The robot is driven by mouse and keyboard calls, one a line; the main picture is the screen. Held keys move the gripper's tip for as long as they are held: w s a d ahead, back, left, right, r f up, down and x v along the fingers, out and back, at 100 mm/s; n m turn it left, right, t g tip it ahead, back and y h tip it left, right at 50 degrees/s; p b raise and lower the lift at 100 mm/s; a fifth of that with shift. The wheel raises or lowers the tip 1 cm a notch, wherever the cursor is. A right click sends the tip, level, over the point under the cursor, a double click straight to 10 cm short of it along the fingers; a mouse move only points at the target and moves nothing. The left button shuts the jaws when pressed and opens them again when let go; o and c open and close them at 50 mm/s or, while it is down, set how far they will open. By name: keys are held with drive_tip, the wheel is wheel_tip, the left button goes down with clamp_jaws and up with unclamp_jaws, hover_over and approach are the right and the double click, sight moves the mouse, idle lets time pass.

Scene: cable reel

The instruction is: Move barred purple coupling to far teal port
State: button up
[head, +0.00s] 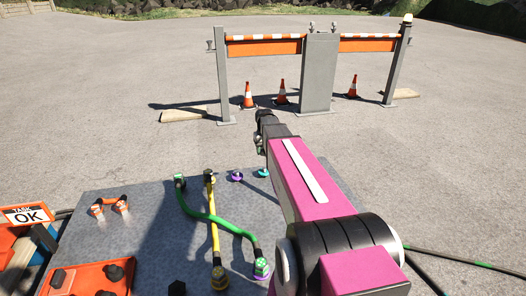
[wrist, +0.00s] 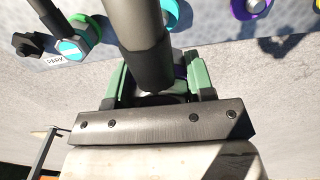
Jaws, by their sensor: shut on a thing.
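My gripper (wrist: 158,82) has its green fingers closed around a coupling at the end of a thick dark grey stem (wrist: 138,45). A teal-ringed port (wrist: 170,14) lies beyond the stem on the grey panel, apart from the gripper. In the head view my gripper (head: 267,130) is at the far end of my pink arm, above the panel's far edge. A teal port (head: 263,173) shows on the panel's far side, left of my arm. The held coupling cannot be made out there.
A purple port (head: 236,176) sits left of the teal one. Yellow (head: 214,235) and green (head: 212,217) cables cross the grey panel (head: 140,235). The wrist view shows a blue-faced fitting (wrist: 70,48) by a PARK label. A barrier (head: 265,46) and cones (head: 282,92) stand beyond.

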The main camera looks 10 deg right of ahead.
drive_tip(key=shift+f, duration=3.5)
drive_tip(key=shift+f, duration=0.15)
drive_tip(key=shift+f, duration=0.35)
drive_tip(key=shift+f, duration=0.1)
drive_tip(key=shift+f, duration=0.75)
drive_tip(key=shift+f, duration=0.45)
drive_tip(key=o, duration=1.1)
